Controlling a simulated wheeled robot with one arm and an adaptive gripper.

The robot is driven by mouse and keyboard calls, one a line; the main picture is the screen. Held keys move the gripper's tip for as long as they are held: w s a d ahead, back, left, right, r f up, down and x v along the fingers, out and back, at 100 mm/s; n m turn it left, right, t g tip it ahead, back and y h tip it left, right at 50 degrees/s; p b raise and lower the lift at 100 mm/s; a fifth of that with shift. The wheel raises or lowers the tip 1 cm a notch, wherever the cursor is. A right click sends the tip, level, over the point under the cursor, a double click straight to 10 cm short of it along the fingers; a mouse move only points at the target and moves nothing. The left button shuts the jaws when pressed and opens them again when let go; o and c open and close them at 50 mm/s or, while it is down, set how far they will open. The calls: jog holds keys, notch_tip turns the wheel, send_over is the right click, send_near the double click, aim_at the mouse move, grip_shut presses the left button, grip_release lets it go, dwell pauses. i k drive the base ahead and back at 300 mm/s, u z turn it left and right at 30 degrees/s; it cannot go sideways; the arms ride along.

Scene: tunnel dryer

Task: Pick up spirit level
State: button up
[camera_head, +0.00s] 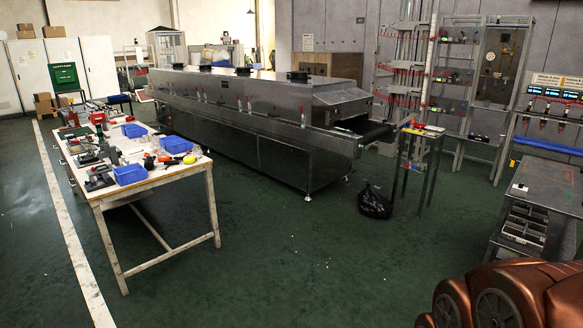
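I cannot make out the spirit level for sure; the tools in view are too small to tell apart. A white-topped workbench (186,178) at the left carries many small tools and parts. Among them are an orange item (190,159) and a yellow item (177,167) near its right corner. A narrow stand (421,131) by the dryer's outlet also has small coloured items on top. My gripper is not in view.
A long steel tunnel dryer (262,111) runs behind the workbench. Blue bins (130,174) sit on the bench. A black bag (375,203) lies on the floor by the stand. A grey table (548,187) stands at the right. The green floor between is open.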

aim_at(345, 132)
jog(key=u, duration=0.3)
jog(key=i, duration=2.1)
jog(key=z, duration=0.35)
jog(key=i, duration=1.7)
jog(key=z, duration=1.35)
jog(key=i, duration=2.35)
jog(key=u, duration=2.95)
